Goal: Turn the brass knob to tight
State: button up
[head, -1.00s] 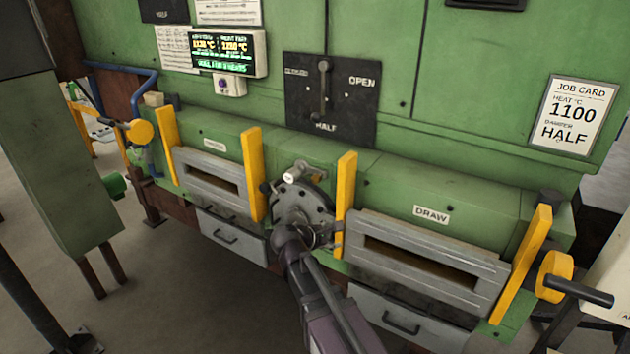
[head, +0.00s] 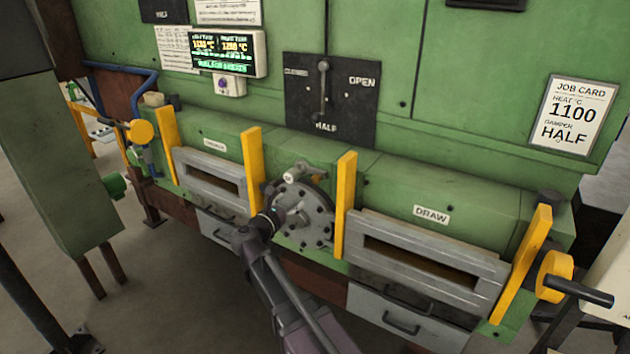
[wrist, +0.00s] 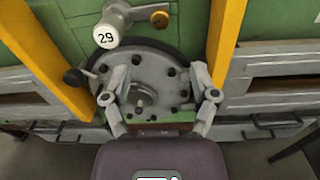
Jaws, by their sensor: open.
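A small brass-coloured knob (wrist: 160,18) shows at the top of the wrist view, at the end of a pale fitting above the round bolted flange (wrist: 178,112). It is too small to read any tight mark. In the head view the flange (head: 312,222) sits between two yellow uprights. My gripper (wrist: 158,92) is open and empty, its two fingers spread in front of the flange and below the brass knob. In the head view my gripper (head: 274,214) is at the flange's lower left edge. A white round end marked 29 (wrist: 106,36) is left of the brass knob.
A dark ball knob (wrist: 74,78) sticks out left of the flange. Yellow uprights (head: 345,205) (head: 252,172) stand close on both sides. The DRAW slot frame (head: 425,262) is to the right.

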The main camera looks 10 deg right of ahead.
aim_at(314, 181)
jog(key=shift+w+d, duration=0.1)
jog(key=x, duration=1.3)
jog(key=shift+w+d, duration=0.2)
grip_shut()
